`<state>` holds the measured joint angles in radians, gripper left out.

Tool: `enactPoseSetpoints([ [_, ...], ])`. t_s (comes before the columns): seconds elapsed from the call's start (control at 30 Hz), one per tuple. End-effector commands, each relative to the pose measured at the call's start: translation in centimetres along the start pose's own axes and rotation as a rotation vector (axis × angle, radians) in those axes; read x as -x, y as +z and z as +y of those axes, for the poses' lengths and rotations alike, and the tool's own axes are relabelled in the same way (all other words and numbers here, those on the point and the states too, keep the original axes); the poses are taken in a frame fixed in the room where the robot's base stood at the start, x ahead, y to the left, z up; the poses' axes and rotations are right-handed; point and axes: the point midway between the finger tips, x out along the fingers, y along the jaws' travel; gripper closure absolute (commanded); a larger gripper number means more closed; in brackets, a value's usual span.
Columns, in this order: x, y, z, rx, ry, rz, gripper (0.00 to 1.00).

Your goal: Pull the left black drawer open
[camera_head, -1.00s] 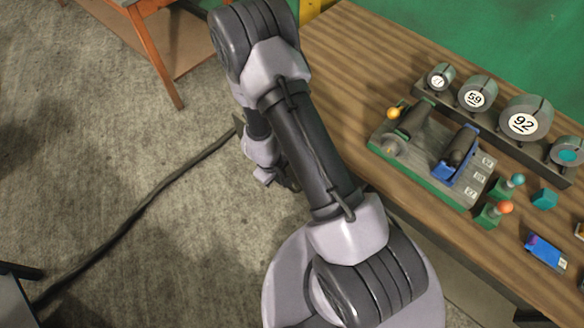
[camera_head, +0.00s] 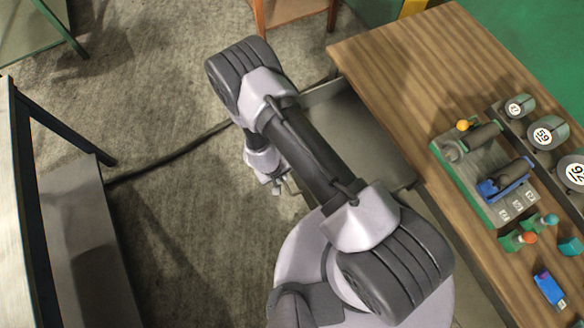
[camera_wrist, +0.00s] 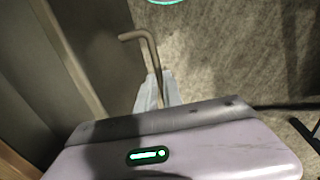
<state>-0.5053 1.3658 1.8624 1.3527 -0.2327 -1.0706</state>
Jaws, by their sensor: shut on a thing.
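The drawer (camera_head: 377,145) sticks out from under the left edge of the wooden table in the head view, with its grey inside showing. My arm covers part of it. My gripper (camera_head: 280,186) is beside its outer side, partly hidden behind my arm. In the wrist view, my gripper (camera_wrist: 160,94) is shut on a thin bent bar handle (camera_wrist: 142,35). The dark drawer front (camera_wrist: 95,45) stands just left of the handle.
The wooden table (camera_head: 400,62) carries a green-edged tray (camera_head: 470,185), numbered round weights (camera_head: 544,135) and small coloured blocks. A dark cable (camera_head: 170,160) lies on the floor. A metal-framed bench (camera_head: 75,220) stands at left. Open floor lies between bench and drawer.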

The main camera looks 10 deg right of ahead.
Motion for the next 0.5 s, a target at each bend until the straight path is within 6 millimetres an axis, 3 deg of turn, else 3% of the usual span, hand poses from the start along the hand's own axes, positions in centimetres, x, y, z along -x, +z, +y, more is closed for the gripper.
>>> enactPoseSetpoints([
  [0.47, -0.13, 0.07, -0.65, 0.000, 0.000, -0.001, 1.00],
  [0.5, -0.13, 0.07, -0.64, 0.000, 0.000, -0.001, 0.83],
])
